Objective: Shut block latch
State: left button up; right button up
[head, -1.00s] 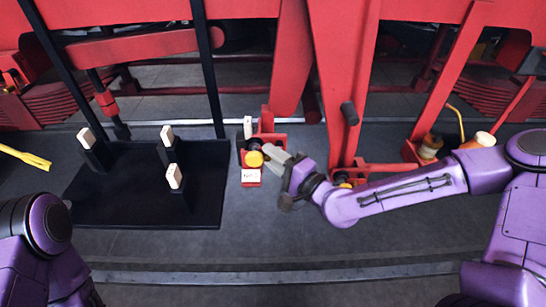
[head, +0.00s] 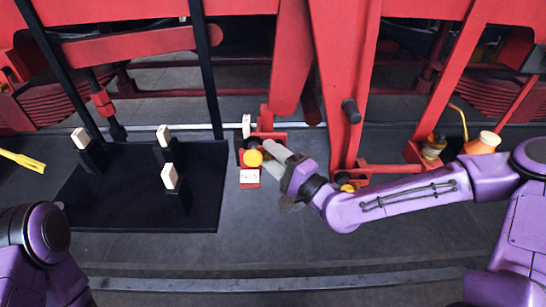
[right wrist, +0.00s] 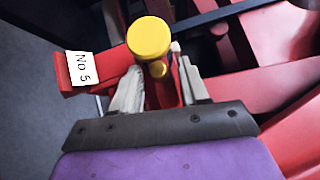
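The red block with a white "No 5" plate (head: 249,175) stands on the floor beside the red frame. Its round yellow knob (head: 253,158) faces up, and the knob is large in the right wrist view (right wrist: 149,38). A smaller yellow piece (right wrist: 157,69) sits just below that knob. My right gripper (head: 274,152) reaches in from the right, close beside the knob. In the right wrist view its pale fingers (right wrist: 160,88) are apart, with red and yellow parts of the block between them. I cannot tell whether they touch. My left gripper is out of view.
A black mat (head: 120,205) with several white-tagged stands lies left of the block. Red frame legs (head: 352,90) rise close behind my right gripper. An orange-topped container (head: 482,143) stands at the right. The floor in front is clear.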

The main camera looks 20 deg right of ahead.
jog(key=p+v, duration=0.5)
jog(key=v, duration=0.5)
jog(key=shift+s, duration=0.25)
jog(key=shift+d+f, duration=0.1)
